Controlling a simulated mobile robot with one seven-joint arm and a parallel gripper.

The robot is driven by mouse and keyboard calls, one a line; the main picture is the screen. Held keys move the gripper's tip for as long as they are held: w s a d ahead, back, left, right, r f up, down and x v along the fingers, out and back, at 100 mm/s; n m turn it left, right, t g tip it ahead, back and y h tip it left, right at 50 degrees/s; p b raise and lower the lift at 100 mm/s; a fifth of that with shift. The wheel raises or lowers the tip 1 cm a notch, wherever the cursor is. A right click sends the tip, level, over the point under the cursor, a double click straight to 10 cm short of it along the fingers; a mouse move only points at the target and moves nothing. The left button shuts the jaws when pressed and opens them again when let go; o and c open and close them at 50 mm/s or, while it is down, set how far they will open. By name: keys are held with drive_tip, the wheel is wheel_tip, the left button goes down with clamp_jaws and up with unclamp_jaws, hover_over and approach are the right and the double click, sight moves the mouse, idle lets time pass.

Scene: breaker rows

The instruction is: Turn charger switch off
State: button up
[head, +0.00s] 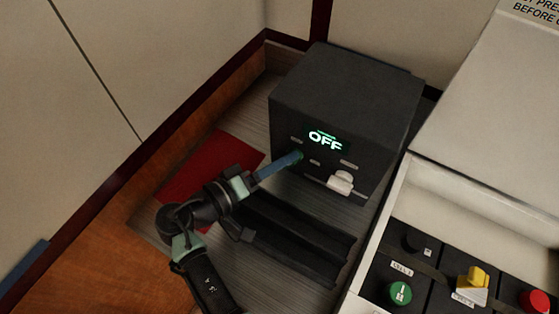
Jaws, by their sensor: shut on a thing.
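The charger is a dark box (345,95) in the corner, with a lit display (325,141) on its front that reads "OFF". My gripper (298,157) reaches from the lower left to the box's front, just below and left of the display. The switch's exact position cannot be made out.
A white plug-like part (341,182) sticks out low on the charger's front, right of my gripper. Dark rails (290,235) lie below, and a red mat (215,160) to the left. A panel at right holds a green button (401,293), a yellow switch (478,281) and a red button (537,301).

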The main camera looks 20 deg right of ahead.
drive_tip(key=o, duration=1.4)
drive_tip(key=s+a+r+m+t+y, duration=0.35)
drive_tip(key=s+a+r+m, duration=0.25)
drive_tip(key=s+a+m, duration=0.25)
drive_tip(key=w+a+r+n+t+y, duration=0.1)
drive_tip(key=w+r+t+y, duration=0.1)
drive_tip(key=r, duration=0.5)
drive_tip(key=w+a+r+n+t+y+p, duration=0.1)
drive_tip(key=w+r+n+t+y, duration=0.1)
drive_tip(key=w+r+t, duration=0.2)
drive_tip(key=w+a+r+n+t+y, duration=0.1)
drive_tip(key=w+r, duration=0.5)
drive_tip(key=r, duration=0.6)
drive_tip(key=shift+w+n+t+y+p, duration=0.4)
drive_tip(key=shift+t+y, duration=0.25)
drive_tip(key=shift+t, duration=0.3)
